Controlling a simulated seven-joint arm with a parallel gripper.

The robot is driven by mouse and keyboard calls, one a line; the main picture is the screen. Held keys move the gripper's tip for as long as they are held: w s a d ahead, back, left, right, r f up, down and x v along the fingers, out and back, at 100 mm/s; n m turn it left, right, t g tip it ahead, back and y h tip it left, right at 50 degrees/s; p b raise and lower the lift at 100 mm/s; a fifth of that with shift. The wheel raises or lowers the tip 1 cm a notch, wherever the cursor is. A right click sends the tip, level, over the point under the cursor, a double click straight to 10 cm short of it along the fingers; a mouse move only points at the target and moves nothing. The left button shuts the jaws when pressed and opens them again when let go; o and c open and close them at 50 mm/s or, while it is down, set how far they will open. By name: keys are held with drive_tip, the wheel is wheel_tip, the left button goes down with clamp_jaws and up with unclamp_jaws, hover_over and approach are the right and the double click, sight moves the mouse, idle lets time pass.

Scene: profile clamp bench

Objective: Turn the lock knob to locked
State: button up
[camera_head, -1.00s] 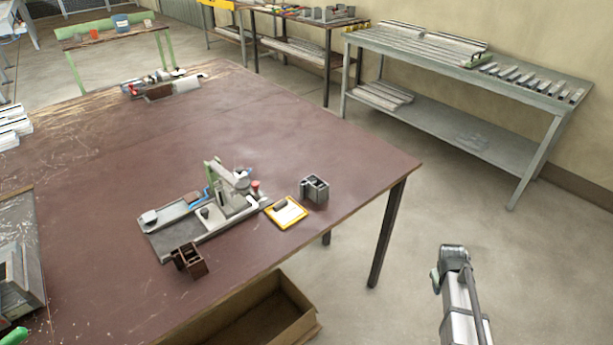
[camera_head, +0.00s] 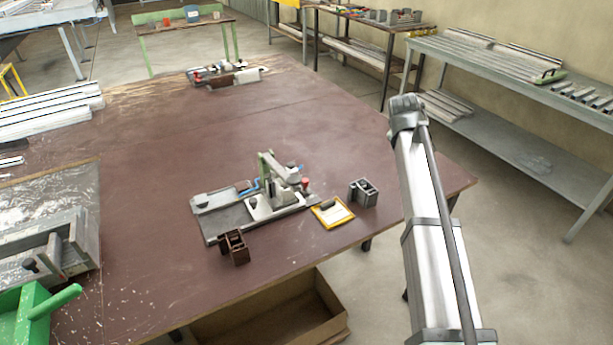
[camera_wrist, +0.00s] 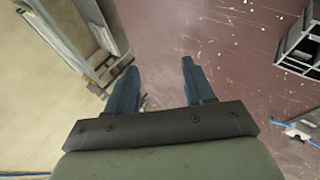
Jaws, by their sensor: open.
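The clamp fixture (camera_head: 215,222) sits on the brown table, a long grey base with a green upright post (camera_head: 265,170) and a grey clamp body. A small dark knob (camera_head: 252,200) is on the base and a red-topped knob (camera_head: 305,183) is at its right end. I cannot tell which is the lock knob or how it is turned. My gripper (camera_wrist: 157,68) is open and empty in the wrist view, its two dark blue fingers apart above the table edge. In the head view I cannot make out the fingers.
A yellow-framed card (camera_head: 332,212) and a grey block holder (camera_head: 363,192) are right of the fixture. A brown holder (camera_head: 234,246) stands in front. An open cardboard box (camera_head: 270,310) lies below the table edge. The table's middle is clear.

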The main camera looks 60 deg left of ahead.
drive_tip(key=s+a+r+n+g+h, duration=0.1)
drive_tip(key=s+a+n+g, duration=0.1)
drive_tip(key=s+a, duration=0.4)
drive_tip(key=s+a+n+g+h, duration=0.15)
drive_tip(key=s+a, duration=0.25)
drive_tip(key=s, duration=0.5)
drive_tip(key=n+g+h, duration=0.2)
drive_tip(key=n+g, duration=0.1)
drive_tip(key=g, duration=0.1)
hover_over(305, 180)
drive_tip(key=shift+t, duration=0.25)
wheel_tip(305, 180, down, 13)
drive_tip(key=shift+r, duration=0.15)
drive_tip(key=shift+c, duration=0.2)
clamp_jaws()
